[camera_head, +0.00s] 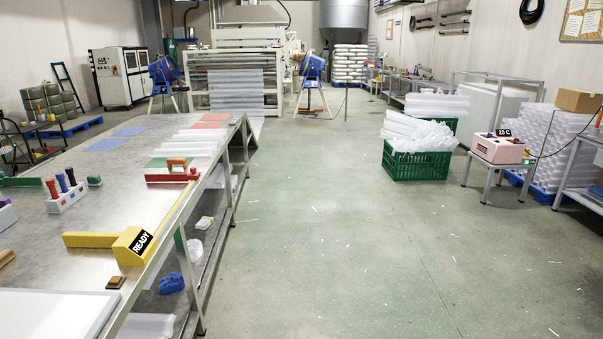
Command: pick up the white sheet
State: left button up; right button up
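Several translucent white corrugated sheets (194,142) lie on the far part of the long metal worktable (130,185) at the left, near its right edge. A flat white sheet or panel (45,315) with a pale rim lies at the table's near left corner, cut off by the picture's edge. I cannot tell which of these is the white sheet meant. Neither of my grippers is in view.
A yellow tool marked READY (130,246), a red-and-green tool (172,172) and a white marker holder (66,195) stand on the table. Green crates (417,165) and a pink box (498,149) on a stand are at right. The floor (340,250) between is mostly clear.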

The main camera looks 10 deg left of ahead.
aim_at(168, 149)
jog(key=i+u, duration=0.5)
jog(key=i, duration=2.6)
jog(key=i+l, duration=0.15)
jog(key=i, duration=0.9)
jog(key=j+u, duration=0.05)
